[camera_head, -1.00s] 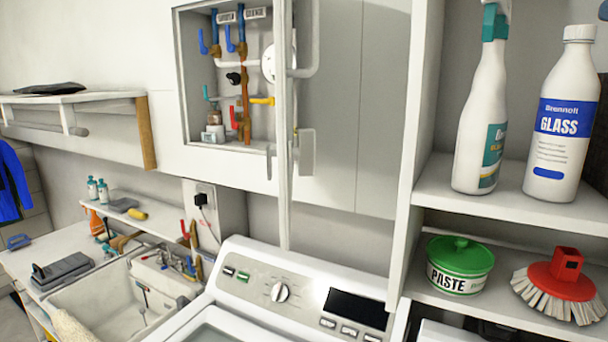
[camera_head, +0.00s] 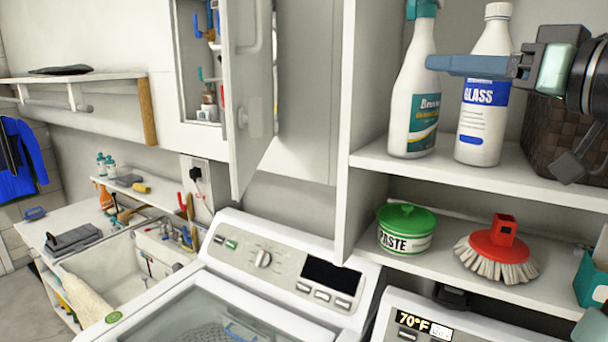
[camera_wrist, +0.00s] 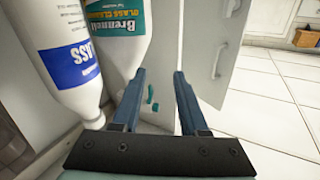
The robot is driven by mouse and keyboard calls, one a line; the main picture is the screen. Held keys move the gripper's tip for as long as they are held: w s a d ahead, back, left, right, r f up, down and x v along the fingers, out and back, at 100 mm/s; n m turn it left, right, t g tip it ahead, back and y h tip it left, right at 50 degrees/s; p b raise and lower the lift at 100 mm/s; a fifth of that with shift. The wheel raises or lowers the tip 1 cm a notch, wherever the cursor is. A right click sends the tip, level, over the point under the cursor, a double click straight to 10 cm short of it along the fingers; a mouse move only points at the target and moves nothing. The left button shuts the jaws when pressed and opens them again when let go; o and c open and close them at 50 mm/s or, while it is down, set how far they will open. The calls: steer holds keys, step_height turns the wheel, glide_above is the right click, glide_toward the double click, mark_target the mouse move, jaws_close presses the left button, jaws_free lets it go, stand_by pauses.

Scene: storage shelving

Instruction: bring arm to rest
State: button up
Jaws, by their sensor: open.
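My gripper (camera_head: 470,66) reaches in from the right in the head view, level with the upper shelf. Its fingers lie in front of the white bottle with the blue GLASS label (camera_head: 486,120) and point at the spray bottle (camera_head: 416,100). In the wrist view its two blue fingers (camera_wrist: 158,95) are apart with nothing held between them. The spray bottle (camera_wrist: 105,40) and the GLASS bottle (camera_wrist: 70,65) show there to the left of the fingers. I cannot tell whether a finger touches a bottle.
A dark woven basket (camera_head: 535,135) stands on the upper shelf (camera_head: 390,172). A green paste tub (camera_head: 406,232) and a red brush (camera_head: 497,252) are below. A cabinet door (camera_head: 250,100) stands open above the washer (camera_head: 270,280).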

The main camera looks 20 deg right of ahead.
steer(key=w+a+f+m+t+h+b, duration=0.1)
steer(key=w+a+f+t+h, duration=0.1)
steer(key=a, duration=0.7)
steer(key=w+a+f+t+h, duration=0.1)
steer(key=w+a+t+h, duration=0.15)
steer(key=a, duration=0.75)
steer(key=s+a+r+t+y, duration=0.1)
steer(key=s+a+t, duration=0.1)
steer(key=s+a, duration=0.4)
steer(key=s+a+r+t+y+b, duration=0.1)
steer(key=s+a+r+t, duration=0.1)
steer(key=s+a, duration=0.4)
steer(key=shift+s+a+n+t, duration=0.25)
steer(key=shift+a+n+t, duration=0.2)
steer(key=shift+a, duration=0.6)
steer(key=shift+d+h, duration=0.1)
steer(key=shift+h, duration=0.15)
